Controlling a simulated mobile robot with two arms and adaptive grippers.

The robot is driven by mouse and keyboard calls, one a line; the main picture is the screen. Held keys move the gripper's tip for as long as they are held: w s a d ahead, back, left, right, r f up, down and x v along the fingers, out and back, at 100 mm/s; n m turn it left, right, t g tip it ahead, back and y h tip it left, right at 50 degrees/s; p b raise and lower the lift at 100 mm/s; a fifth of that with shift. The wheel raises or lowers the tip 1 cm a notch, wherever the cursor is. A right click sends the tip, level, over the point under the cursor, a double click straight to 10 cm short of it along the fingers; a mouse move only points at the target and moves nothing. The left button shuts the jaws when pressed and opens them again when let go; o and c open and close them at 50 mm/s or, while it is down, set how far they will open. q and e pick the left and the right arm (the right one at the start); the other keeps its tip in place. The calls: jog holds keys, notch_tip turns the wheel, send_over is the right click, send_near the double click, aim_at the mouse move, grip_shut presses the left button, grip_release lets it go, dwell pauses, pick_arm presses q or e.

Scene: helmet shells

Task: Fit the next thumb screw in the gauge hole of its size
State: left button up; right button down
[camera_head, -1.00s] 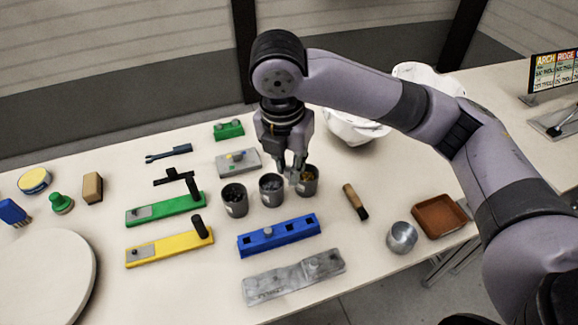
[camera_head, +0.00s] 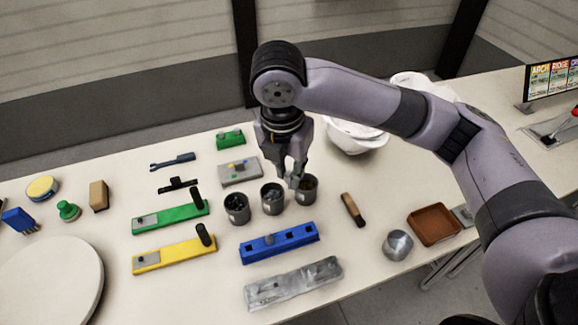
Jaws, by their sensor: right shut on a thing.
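My right gripper (camera_head: 293,182) points down at the left rim of the rightmost small grey cup (camera_head: 308,196). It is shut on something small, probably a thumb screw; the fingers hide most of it. Small metal parts show in that cup, in the middle cup (camera_head: 273,205) and in the left cup (camera_head: 238,215). The blue gauge bar (camera_head: 284,250) lies in front of the cups. A grey screw head (camera_head: 269,239) sits in it left of the middle, and dark square holes show elsewhere along the bar. My left gripper is not in view.
Green (camera_head: 172,218) and yellow (camera_head: 172,257) bars with black posts lie left of the gauge. A grey metal bar (camera_head: 292,284) lies in front. A brown-handled tool (camera_head: 352,209), metal bowl (camera_head: 397,245) and brown tray (camera_head: 433,224) are to the right.

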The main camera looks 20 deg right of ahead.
jog(key=shift+r+p, duration=0.4)
jog(key=s+a+f+b, duration=0.1)
jog(key=s+a+f, duration=0.2)
jog(key=f, duration=0.6)
jog(key=s+a+f+b, duration=0.2)
jog(key=s+a+f, duration=0.1)
jog(key=s+f, duration=0.5)
jog(key=shift+s+a+f, duration=0.15)
jog(key=shift+a+f, duration=0.25)
dwell(0.5)
jog(key=shift+f+b, duration=0.2)
jog(key=shift+b, duration=0.1)
dwell(0.4)
jog(key=shift+f, duration=0.35)
jog(key=shift+f, duration=0.1)
